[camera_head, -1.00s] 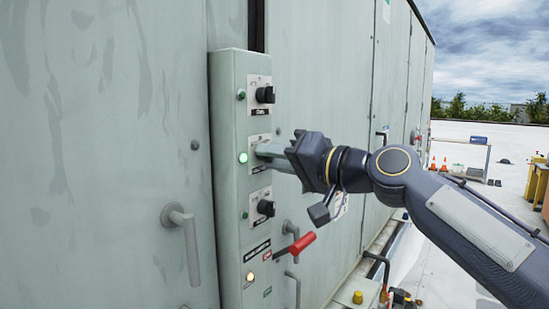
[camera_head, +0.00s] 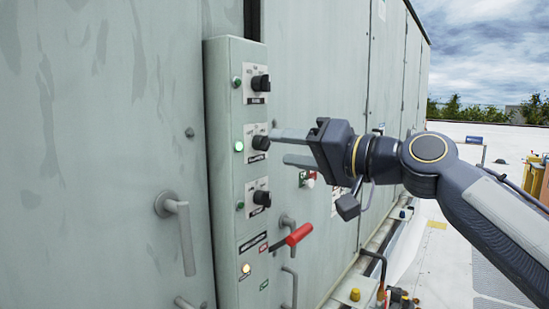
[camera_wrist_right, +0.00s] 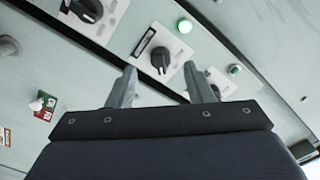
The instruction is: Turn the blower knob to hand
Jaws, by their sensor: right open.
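A grey-green control box (camera_head: 225,130) carries three black rotary knobs in a column on white plates: a top knob (camera_head: 260,83), a middle knob (camera_head: 261,143) and a bottom knob (camera_head: 261,198). Their labels are too small to read, so I cannot tell by name which is the blower knob. My right gripper (camera_head: 281,147) is open and empty, its fingers one above the other, just right of the middle knob. In the wrist view a knob (camera_wrist_right: 160,60) shows clear beyond and between the two fingers (camera_wrist_right: 162,84). My left gripper is not in view.
A lit green lamp (camera_head: 239,146) is left of the middle knob. A red handle (camera_head: 295,237) and an amber lamp (camera_head: 246,268) are lower down. A grey door handle (camera_head: 180,225) sticks out at left.

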